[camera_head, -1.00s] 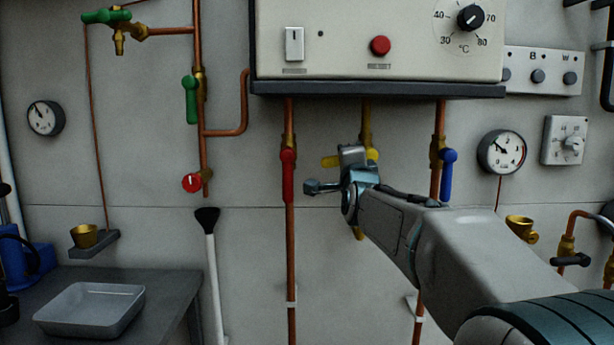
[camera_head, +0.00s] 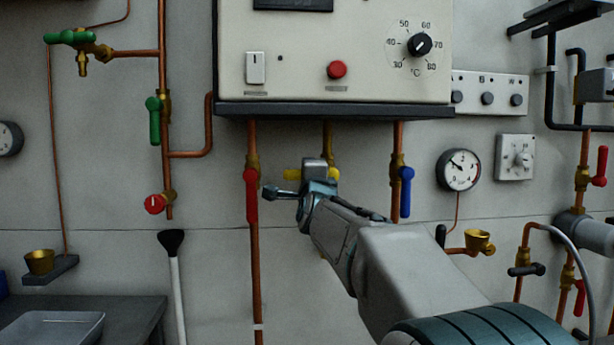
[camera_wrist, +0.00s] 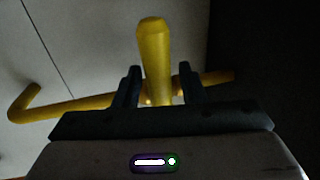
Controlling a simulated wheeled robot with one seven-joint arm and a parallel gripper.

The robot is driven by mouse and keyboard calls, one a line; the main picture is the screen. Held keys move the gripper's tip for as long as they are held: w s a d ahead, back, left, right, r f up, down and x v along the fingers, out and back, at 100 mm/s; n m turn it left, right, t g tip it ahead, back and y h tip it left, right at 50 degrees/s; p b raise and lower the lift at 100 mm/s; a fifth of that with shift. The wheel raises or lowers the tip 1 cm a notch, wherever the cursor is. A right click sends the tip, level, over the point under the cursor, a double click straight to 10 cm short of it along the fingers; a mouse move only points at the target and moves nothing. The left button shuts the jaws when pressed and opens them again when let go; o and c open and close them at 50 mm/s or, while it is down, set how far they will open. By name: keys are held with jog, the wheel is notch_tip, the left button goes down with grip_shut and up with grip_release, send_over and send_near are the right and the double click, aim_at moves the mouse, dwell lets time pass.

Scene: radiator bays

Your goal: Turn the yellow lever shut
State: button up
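The yellow lever (camera_head: 291,174) shows in the head view under the boiler. It lies about level across the vertical gas pipe (camera_head: 327,136), its free end to the left. My gripper (camera_head: 310,178) is in front of the lever and hides its middle. In the wrist view the lever (camera_wrist: 154,60) stands up between the two fingers of my gripper (camera_wrist: 160,88), which are apart. The lever looks nearer the left finger; I cannot tell whether it touches. The yellow pipe (camera_wrist: 75,105) runs crosswise behind the fingers.
A red lever (camera_head: 251,195) hangs close left of my gripper, and a blue lever (camera_head: 406,190) hangs to the right. The boiler (camera_head: 300,85) overhangs from above. The wall below is mostly clear.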

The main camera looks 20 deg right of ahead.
jog(key=shift+s, duration=0.1)
jog(key=v, duration=1.3)
jog(key=shift+s+b, duration=0.3)
jog(key=shift+b, duration=0.05)
jog(key=shift+a+f, duration=0.1)
